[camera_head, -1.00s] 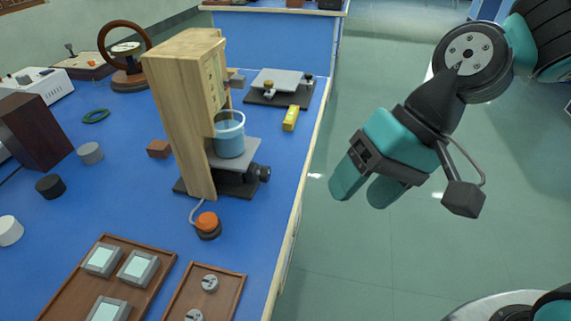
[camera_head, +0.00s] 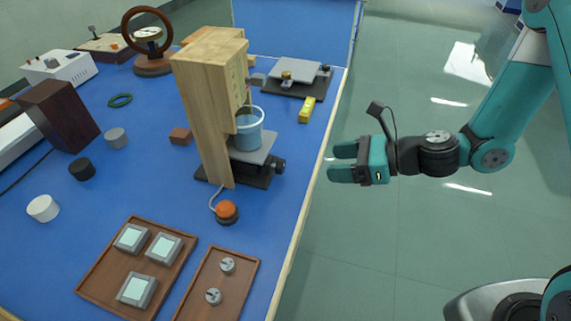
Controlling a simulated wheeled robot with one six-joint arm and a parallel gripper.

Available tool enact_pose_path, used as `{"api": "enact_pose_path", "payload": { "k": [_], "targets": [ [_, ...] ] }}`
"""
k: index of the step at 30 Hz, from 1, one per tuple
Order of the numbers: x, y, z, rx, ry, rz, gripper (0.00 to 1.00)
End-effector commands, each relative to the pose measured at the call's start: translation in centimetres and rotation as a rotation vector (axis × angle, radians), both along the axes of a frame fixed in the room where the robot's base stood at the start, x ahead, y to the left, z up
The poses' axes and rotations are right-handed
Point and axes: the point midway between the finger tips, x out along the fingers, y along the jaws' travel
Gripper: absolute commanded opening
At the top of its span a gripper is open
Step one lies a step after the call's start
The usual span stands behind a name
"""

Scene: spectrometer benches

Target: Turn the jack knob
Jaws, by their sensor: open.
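The near jack (camera_head: 252,155) stands at the foot of a wooden frame (camera_head: 205,120) and has a dark knob (camera_head: 277,165) on its right side. A light blue bucket (camera_head: 248,130) is over its grey plate. A second jack (camera_head: 294,72) stands farther back, with a small dark knob (camera_head: 325,69) at its right. My gripper (camera_head: 338,162) is open and empty. It is off the bench's right edge, to the right of the near jack's knob and apart from it, with its fingers pointing left.
A yellow block (camera_head: 307,110) lies between the jacks. An orange button (camera_head: 227,211) sits in front of the frame. Trays with grey-framed tiles (camera_head: 190,258) and small knobs (camera_head: 252,268) lie at the front. The floor under my arm is clear.

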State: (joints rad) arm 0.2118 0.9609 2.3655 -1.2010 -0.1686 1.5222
Motion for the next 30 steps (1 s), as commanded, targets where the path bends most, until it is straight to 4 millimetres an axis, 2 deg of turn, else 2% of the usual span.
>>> {"api": "enact_pose_path", "payload": {
  "k": [1, 9, 15, 21, 30],
  "targets": [
    [0.2, 1.2, -0.5, 0.000, 0.000, 0.009, 0.63],
    [1.9, 6.6, -2.8, 0.000, -0.002, 0.008, 0.63],
    [3.0, 9.6, -4.1, -0.002, -0.003, 0.006, 0.63],
    [3.5, 10.9, -4.7, -0.001, -0.003, 0.003, 0.63],
    [3.6, 11.1, -4.8, -0.002, -0.002, 0.002, 0.63]
  ]
}}
